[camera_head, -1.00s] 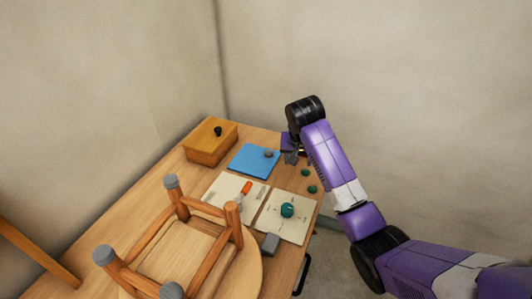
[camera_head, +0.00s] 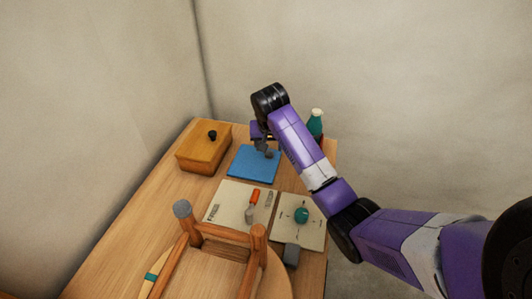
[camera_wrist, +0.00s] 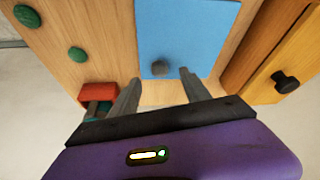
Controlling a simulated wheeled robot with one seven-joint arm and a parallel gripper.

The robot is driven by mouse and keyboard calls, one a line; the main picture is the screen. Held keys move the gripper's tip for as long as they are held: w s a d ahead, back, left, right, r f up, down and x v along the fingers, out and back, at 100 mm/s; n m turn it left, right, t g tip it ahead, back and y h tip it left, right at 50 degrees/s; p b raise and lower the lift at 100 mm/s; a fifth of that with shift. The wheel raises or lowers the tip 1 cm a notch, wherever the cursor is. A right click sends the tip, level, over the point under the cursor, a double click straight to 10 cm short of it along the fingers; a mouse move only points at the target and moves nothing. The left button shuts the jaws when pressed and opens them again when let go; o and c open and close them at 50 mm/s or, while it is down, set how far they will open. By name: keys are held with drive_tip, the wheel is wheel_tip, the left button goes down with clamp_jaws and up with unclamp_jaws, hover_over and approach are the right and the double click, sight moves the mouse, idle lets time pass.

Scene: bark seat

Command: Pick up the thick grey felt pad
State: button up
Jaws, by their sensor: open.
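The grey felt pad (camera_wrist: 160,68) is a small round disc lying on the blue mat (camera_wrist: 190,30), near the mat's edge in the wrist view. In the head view, a bit of grey that looks like the pad (camera_head: 269,154) shows on the blue mat (camera_head: 250,165), partly hidden by my fingers. My gripper (camera_wrist: 159,77) is open, its two fingers apart to the left and right of the pad in the picture. It also shows over the mat's far side in the head view (camera_head: 264,151). I cannot tell its exact height; nothing is between the fingers.
A wooden box (camera_head: 203,149) with a black knob stands left of the mat. A green bottle (camera_head: 316,124) stands behind my arm. Two green discs (camera_wrist: 77,54) lie beside the mat.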

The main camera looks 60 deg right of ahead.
sight(269, 154)
drive_tip(key=shift+p+x, duration=0.6)
drive_tip(key=shift+x, duration=2.4)
drive_tip(key=shift+d, duration=0.15)
clamp_jaws()
